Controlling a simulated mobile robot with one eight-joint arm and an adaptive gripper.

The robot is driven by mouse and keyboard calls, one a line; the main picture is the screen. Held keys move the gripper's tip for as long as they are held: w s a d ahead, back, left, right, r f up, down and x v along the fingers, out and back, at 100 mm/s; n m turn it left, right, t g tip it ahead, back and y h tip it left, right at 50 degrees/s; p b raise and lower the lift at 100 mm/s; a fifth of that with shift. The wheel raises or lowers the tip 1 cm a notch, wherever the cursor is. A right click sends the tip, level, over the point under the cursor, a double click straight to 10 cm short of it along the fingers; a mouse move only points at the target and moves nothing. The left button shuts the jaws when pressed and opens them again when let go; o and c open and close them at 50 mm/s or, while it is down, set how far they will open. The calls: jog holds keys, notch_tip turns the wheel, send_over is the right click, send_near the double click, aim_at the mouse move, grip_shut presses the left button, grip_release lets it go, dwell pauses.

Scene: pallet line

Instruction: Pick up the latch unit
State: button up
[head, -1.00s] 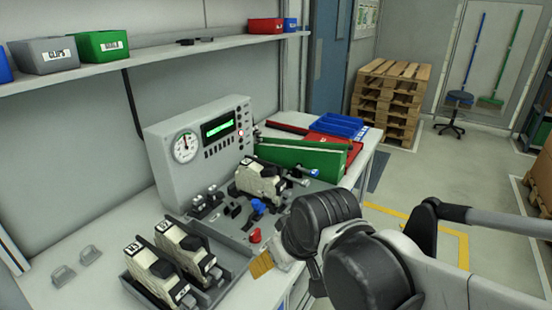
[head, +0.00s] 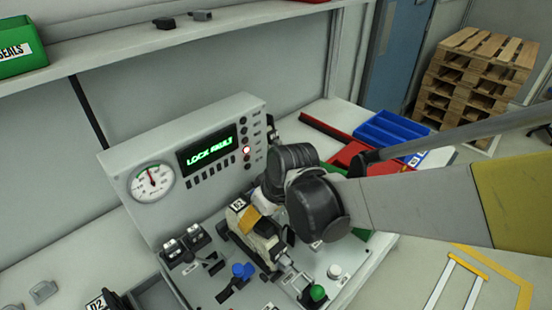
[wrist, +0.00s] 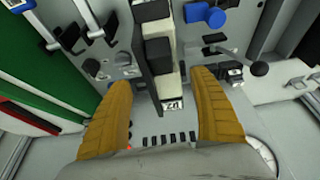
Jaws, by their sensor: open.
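A cream and black latch unit (head: 262,240) sits on the grey fixture plate in front of the control box. In the wrist view the unit (wrist: 165,55) runs between and beyond my two yellow fingers. My gripper (wrist: 160,85) is open above the unit's near end, with a gap on each side. In the head view one yellow finger of my gripper (head: 249,218) shows at the unit; I cannot tell whether it touches. A second unit labelled 02 (head: 101,304) is cut off at the lower left.
The control box (head: 195,165) stands behind with its gauge and a screen reading LOCK FAULT. A blue knob (head: 242,270), black clamps (head: 184,243) and a green knob (head: 317,292) surround the unit. Blue (head: 392,132) and red trays lie to the right.

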jog(key=x, duration=0.1)
jog(key=b+x, duration=0.1)
jog(key=x, duration=0.2)
jog(key=shift+s+a+f, duration=0.15)
jog(key=shift+s+a, duration=0.05)
jog(key=shift+s, duration=0.1)
jog(key=b+x, duration=0.1)
jog(key=x, duration=0.1)
jog(key=b+x, duration=0.2)
jog(key=x, duration=0.1)
jog(key=shift+w+a+f, duration=0.2)
jog(key=shift+w+a, duration=0.05)
jog(key=shift+w, duration=0.1)
jog(key=shift+r, duration=0.1)
jog(key=shift+c, duration=0.9)
jog(key=c, duration=1.3)
